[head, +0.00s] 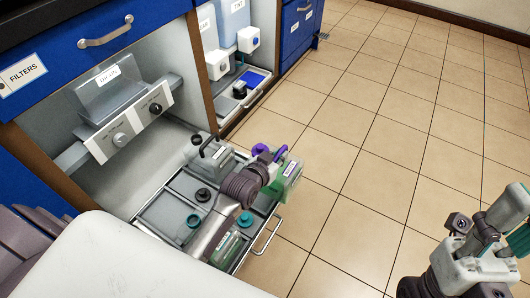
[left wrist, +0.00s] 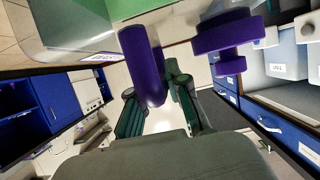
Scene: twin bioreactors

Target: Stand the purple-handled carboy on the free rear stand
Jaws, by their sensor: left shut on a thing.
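The purple-handled carboy (head: 287,181), clear with green liquid and a white label, is held above the right side of the pulled-out tray (head: 157,213). My left gripper (head: 268,163) is shut on its handle. In the left wrist view, the purple handle (left wrist: 143,65) lies between the fingers, with the purple cap (left wrist: 230,38) beside it and the body (left wrist: 62,22) at top left. A grey carboy with a black handle (head: 211,158) stands at the tray's back. Another carboy (head: 228,248) is partly hidden by my left arm. My right gripper (head: 488,240) is empty, its fingertips unclear.
Round black (head: 203,195) and teal (head: 193,221) fittings show in the tray. A wire handle (head: 268,236) crosses its front. A pump unit (head: 128,122) hangs above in the cabinet. A neighbouring bay holds another tray (head: 243,99). The tiled floor (head: 390,110) at right is clear.

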